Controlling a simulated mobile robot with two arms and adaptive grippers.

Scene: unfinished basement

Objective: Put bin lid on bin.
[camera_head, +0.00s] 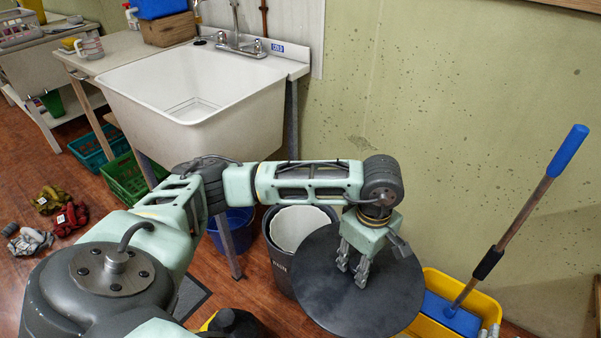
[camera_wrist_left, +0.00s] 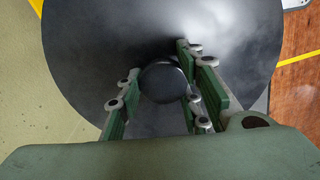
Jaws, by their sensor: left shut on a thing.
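The bin lid (camera_head: 388,300) is a round, dark grey disc. My left gripper (camera_head: 352,273) is over its top, shut on the lid's knob, and the lid looks roughly level. In the left wrist view the fingers (camera_wrist_left: 160,92) stand on both sides of the round knob (camera_wrist_left: 163,82), with the lid (camera_wrist_left: 90,45) spread behind. The bin (camera_head: 282,268) is dark with a white liner (camera_head: 300,226) showing in its open mouth. It stands behind and to the left of the lid, which overlaps part of it in the head view. My right gripper is not in view.
A white utility sink (camera_head: 200,100) stands left of the bin, with a blue bucket (camera_head: 235,230) beneath. A yellow mop bucket (camera_head: 450,290) with a blue-handled mop (camera_head: 520,215) stands right of the lid. Gloves (camera_head: 50,200) lie on the wooden floor at left.

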